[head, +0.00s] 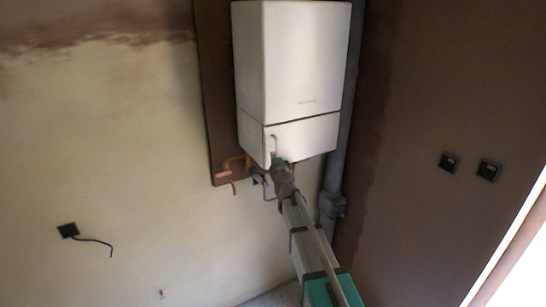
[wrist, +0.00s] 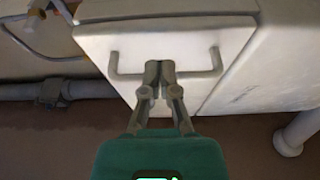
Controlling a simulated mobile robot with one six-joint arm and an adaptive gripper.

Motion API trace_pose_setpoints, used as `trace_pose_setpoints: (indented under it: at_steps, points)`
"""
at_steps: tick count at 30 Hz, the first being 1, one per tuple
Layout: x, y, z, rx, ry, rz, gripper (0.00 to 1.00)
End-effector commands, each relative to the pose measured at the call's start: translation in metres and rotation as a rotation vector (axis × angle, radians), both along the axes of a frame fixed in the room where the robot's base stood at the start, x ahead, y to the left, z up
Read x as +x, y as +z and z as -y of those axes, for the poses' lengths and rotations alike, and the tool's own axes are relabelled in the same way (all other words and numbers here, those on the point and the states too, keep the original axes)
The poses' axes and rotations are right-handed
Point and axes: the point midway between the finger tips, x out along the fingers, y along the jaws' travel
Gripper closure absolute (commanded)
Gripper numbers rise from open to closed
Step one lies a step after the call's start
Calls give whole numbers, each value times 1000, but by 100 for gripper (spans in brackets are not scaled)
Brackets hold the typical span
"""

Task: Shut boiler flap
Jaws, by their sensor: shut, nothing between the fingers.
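The white boiler (head: 292,60) hangs on the wall, with the flap (head: 312,137) as its lower front panel below a dark seam. In the head view the flap looks flush or nearly flush with the body; a small gap cannot be ruled out. Its bar handle (head: 274,142) is near the flap's left edge. In the wrist view the flap (wrist: 185,42) faces me with the handle (wrist: 205,74) across it. My gripper (wrist: 159,66) is shut and empty, its fingertips at the middle of the handle; contact cannot be told. It also shows in the head view (head: 278,161).
Copper pipes (head: 232,168) and valves hang below the boiler at left. A grey vertical pipe (head: 340,165) runs at its right, near the room corner. Two dark sockets (head: 469,167) are on the right wall, and a box with a loose cable (head: 68,231) on the left wall.

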Motion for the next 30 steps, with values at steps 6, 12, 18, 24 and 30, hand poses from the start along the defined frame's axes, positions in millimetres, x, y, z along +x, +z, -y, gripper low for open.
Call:
trace_pose_setpoints:
  at_steps: [6, 12, 18, 24, 30]
  points:
    - [-20, 0, 5, -1, 2, 0, 100]
    - [-36, 0, -20, 0, 5, 1, 100]
    - [-52, 0, -49, -1, 5, 0, 100]
    - [-64, 0, -70, -1, 4, 0, 100]
    - [-69, 0, -80, -1, 4, 0, 100]
